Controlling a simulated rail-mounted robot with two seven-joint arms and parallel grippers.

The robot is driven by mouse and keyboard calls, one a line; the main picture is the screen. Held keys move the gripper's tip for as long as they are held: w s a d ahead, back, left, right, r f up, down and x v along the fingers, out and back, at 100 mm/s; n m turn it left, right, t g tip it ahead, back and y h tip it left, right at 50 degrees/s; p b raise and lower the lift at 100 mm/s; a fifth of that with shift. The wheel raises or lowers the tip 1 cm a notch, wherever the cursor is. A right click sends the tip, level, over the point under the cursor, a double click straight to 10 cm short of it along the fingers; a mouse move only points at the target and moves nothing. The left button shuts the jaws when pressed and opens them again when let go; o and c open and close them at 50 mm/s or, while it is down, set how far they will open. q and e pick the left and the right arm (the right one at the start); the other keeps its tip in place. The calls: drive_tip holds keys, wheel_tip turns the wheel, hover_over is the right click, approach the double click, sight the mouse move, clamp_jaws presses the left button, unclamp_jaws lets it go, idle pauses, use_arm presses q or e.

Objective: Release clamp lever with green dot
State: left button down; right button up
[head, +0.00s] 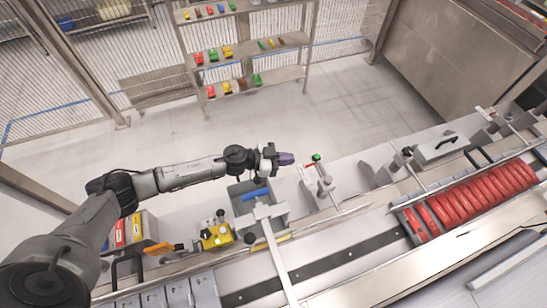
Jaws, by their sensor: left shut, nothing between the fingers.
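The clamp lever with the green dot (316,157) stands upright near the middle of the head view. Its green tip is on top of a pale metal clamp (324,186) at the bench's far edge. My left gripper (287,158) has purple fingertips, is shut and empty, and points right toward the green dot. A small gap shows in the picture between the fingertips and the lever; its depth is hard to judge. My right gripper is not in view.
A grey bin (276,208) with a blue item sits below my left gripper. A yellow box (216,237) and an orange handle (160,248) lie to the left. Another clamp (402,159) and red rings (470,204) are to the right. A shelf (250,50) stands behind open floor.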

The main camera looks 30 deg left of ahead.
sight(322, 168)
use_arm(q)
drive_tip(key=shift+x, duration=2.95)
drive_tip(key=shift+w, duration=0.1)
